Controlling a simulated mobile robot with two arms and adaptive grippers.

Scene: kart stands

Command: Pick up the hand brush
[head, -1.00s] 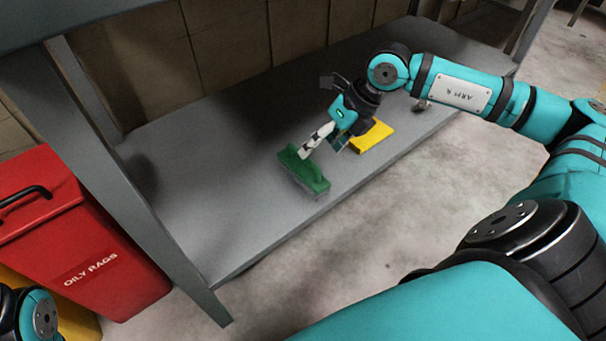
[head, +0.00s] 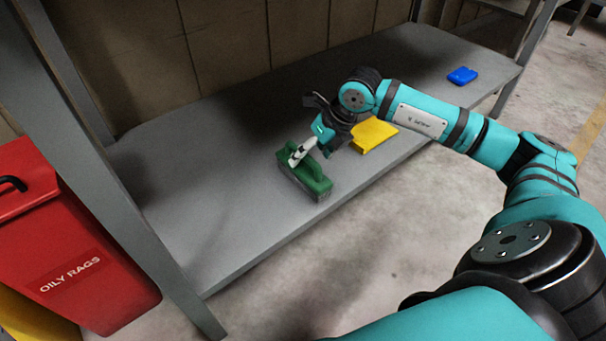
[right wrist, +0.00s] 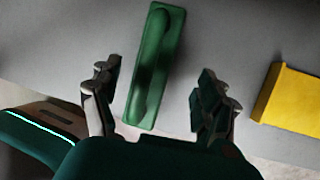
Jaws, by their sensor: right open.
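The green hand brush (head: 314,179) stands on the grey shelf (head: 230,215), with its bristles down and its handle on top. In the right wrist view the brush (right wrist: 156,65) lies lengthwise between and ahead of my two fingers. My right gripper (head: 299,156) is over the far end of the brush in the head view. It is open, with a finger on each side and visible gaps to the brush in the right wrist view (right wrist: 158,92). Whether a finger touches the brush cannot be told from the head view. My left gripper is not in view.
A yellow object (head: 375,135) lies on the shelf just right of the brush; it also shows in the wrist view (right wrist: 290,100). A blue object (head: 462,75) lies at the shelf's far right. A grey post (head: 100,170) and a red OILY RAGS bin (head: 90,245) stand left.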

